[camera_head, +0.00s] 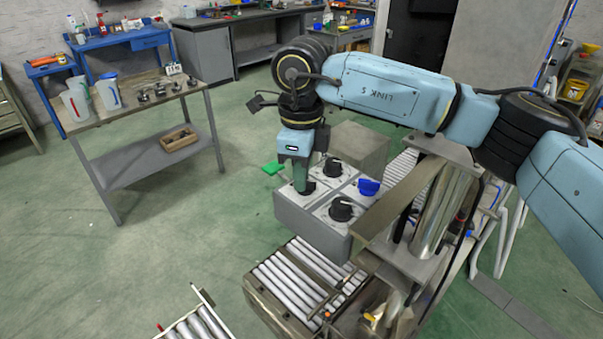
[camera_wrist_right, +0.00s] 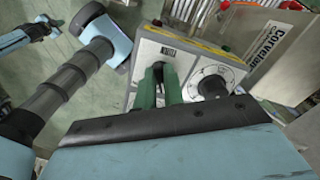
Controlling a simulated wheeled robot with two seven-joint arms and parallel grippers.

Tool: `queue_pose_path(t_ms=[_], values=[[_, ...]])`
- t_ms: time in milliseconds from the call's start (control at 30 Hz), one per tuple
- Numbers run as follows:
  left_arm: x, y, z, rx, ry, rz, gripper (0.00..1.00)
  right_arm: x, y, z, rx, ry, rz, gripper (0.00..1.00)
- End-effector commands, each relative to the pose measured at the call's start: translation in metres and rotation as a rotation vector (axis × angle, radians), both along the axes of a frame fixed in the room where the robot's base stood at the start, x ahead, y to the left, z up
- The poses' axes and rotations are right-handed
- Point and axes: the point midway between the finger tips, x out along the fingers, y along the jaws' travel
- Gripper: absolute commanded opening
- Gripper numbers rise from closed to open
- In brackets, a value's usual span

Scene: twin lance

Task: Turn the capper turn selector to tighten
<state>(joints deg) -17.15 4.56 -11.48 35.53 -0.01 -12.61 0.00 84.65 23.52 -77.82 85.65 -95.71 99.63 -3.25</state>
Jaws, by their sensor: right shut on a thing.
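A grey control box (camera_head: 300,215) carries several knobs on its light top panel. My right gripper (camera_head: 303,186) reaches down to the left corner of that panel, and its green fingers are shut on a dark selector knob (camera_head: 308,187), mostly hidden by them. In the right wrist view, the green fingers (camera_wrist_right: 158,88) close around a dark knob (camera_wrist_right: 158,68) just below a small display label (camera_wrist_right: 168,51). The knob's pointer direction and markings cannot be read.
Close by on the panel are a rear black knob (camera_head: 333,167), a blue knob (camera_head: 369,187) and a front black knob (camera_head: 341,209). A roller conveyor (camera_head: 300,280) lies in front. A workbench (camera_head: 130,110) stands at left, with clear green floor between.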

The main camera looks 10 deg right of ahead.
Motion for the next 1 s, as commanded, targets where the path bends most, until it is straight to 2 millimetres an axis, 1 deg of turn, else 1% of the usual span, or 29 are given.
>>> queue_pose_path(t_ms=[233, 267, 400, 667, 767, 867, 967, 1000], values=[[0.000, 0.000, 0.000, 0.000, 0.000, 0.000, 0.00, 0.001, 0.000, 0.002, 0.002, -0.004, 0.003, 0.00], [0.000, 0.000, 0.000, 0.000, 0.000, 0.000, 0.00, 0.001, 0.000, 0.002, 0.002, -0.004, 0.003, 0.13], [0.000, 0.000, 0.000, 0.000, 0.001, 0.000, 0.00, 0.001, 0.000, 0.002, 0.002, -0.003, 0.002, 0.31], [0.000, 0.000, 0.000, 0.000, 0.001, 0.000, 0.00, 0.000, 0.000, 0.001, 0.000, -0.001, 0.001, 0.32], [0.000, 0.000, 0.000, 0.000, 0.001, 0.000, 0.00, 0.001, 0.000, 0.005, 0.001, -0.003, 0.000, 0.32], [0.000, 0.000, -0.002, 0.000, 0.001, 0.000, 0.00, 0.001, 0.000, 0.016, 0.003, -0.004, 0.000, 0.32], [0.000, 0.000, -0.004, 0.000, 0.001, 0.000, 0.00, 0.001, 0.001, 0.035, 0.003, -0.006, 0.000, 0.32], [0.000, 0.000, -0.005, 0.000, 0.001, 0.000, 0.00, 0.001, 0.001, 0.045, 0.002, -0.007, 0.001, 0.32]])
